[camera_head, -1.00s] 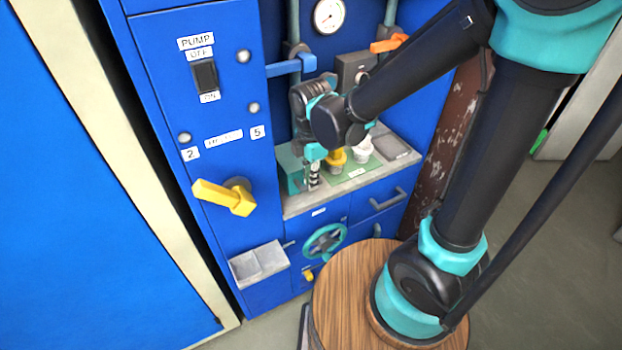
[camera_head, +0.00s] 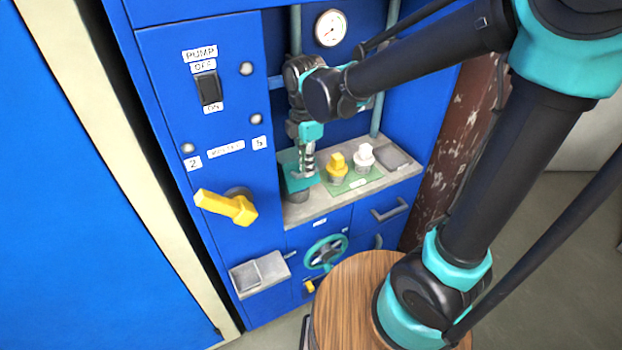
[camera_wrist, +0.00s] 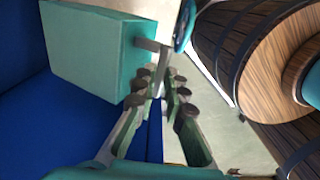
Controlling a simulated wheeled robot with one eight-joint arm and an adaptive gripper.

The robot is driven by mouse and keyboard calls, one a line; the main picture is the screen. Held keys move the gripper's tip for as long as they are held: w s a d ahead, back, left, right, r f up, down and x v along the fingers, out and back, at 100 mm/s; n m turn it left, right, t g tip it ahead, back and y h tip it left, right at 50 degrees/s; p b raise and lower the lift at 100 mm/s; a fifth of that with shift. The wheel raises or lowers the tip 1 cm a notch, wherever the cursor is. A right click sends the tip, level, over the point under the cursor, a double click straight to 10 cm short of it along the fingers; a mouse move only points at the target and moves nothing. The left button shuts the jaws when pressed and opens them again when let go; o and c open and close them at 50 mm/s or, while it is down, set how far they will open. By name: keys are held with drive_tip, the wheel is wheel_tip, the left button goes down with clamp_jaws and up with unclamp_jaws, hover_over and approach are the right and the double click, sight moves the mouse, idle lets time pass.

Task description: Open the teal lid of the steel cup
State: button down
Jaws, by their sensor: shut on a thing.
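The teal lid (camera_head: 297,184) shows at the left end of the grey shelf in the head view. A small round grey part of the steel cup (camera_head: 298,197) shows just under it; the rest is hidden. In the wrist view the lid (camera_wrist: 88,55) is a large teal block with a short grey tab (camera_wrist: 151,46) on its side. My gripper (camera_head: 310,173) points down at the lid from above. In the wrist view its fingertips (camera_wrist: 160,82) are close together at the tab. The exact contact is hard to make out.
A yellow-topped cup (camera_head: 337,165) and a white-topped one (camera_head: 364,156) stand on a green mat (camera_head: 352,184) just right of my gripper. A yellow lever (camera_head: 226,206) sticks out at left. A teal handwheel (camera_head: 325,252) is below the shelf (camera_head: 330,205).

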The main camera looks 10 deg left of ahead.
sight(299, 159)
drive_tip(key=w+a+r, duration=0.1)
drive_tip(key=w+r, duration=0.1)
drive_tip(key=w+a, duration=0.1)
drive_tip(key=w, duration=0.1)
drive_tip(key=shift+a+r, duration=0.3)
drive_tip(key=shift+r, duration=0.1)
drive_tip(key=shift+w+a+r, duration=0.4)
drive_tip(key=shift+w+a, duration=0.2)
drive_tip(key=shift+w, duration=0.25)
drive_tip(key=c, duration=1.2)
unclamp_jaws()
drive_tip(key=shift+w+a+f, duration=0.1)
drive_tip(key=shift+w, duration=0.05)
drive_tip(key=shift+c, duration=1)
